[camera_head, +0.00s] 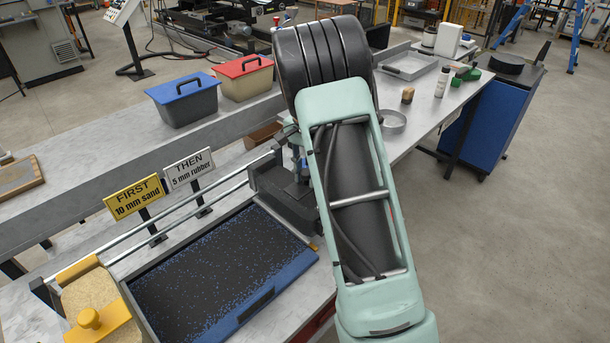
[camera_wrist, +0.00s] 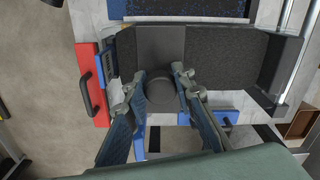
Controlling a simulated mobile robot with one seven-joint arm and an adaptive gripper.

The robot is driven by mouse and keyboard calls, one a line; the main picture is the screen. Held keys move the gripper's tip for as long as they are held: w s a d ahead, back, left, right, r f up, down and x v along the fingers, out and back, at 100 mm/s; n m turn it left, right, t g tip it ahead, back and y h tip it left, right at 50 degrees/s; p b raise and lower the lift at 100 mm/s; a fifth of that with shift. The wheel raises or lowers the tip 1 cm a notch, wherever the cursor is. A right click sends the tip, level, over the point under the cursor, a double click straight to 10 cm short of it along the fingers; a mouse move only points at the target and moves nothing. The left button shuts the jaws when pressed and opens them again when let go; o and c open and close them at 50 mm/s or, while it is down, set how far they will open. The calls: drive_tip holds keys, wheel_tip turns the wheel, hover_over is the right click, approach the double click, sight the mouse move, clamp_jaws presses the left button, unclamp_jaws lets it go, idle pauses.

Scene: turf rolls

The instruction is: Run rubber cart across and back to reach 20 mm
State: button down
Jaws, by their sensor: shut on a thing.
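The rubber cart (camera_head: 270,190) is a dark hopper at the right end of the rails, partly hidden by my arm. In the wrist view the cart (camera_wrist: 225,58) lies across the upper middle, filled with black granules, with a dark round knob (camera_wrist: 162,88) on its near side. My gripper (camera_wrist: 160,88) is shut on this knob, one finger on each side. The turf tray (camera_head: 220,265) lies left of the cart, its surface black with blue flecks. The sand cart (camera_head: 95,300), tan with a yellow knob, stands at the left end. Fill depth cannot be read.
Two metal rails (camera_head: 215,195) run along the tray. Signs read "FIRST 10 mm sand" (camera_head: 133,197) and "THEN 5 mm rubber" (camera_head: 189,168). A blue-lidded bin (camera_head: 186,100) and a red-lidded bin (camera_head: 243,78) stand behind. A red drawer front (camera_wrist: 87,85) shows beside the cart.

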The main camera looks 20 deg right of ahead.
drive_tip(key=c, duration=1.6)
unclamp_jaws()
drive_tip(key=shift+w+d, duration=0.15)
drive_tip(key=shift+d, duration=0.25)
drive_tip(key=shift+a, duration=0.15)
wheel_tip(320, 180, up, 12)
drive_tip(key=shift+r, duration=0.1)
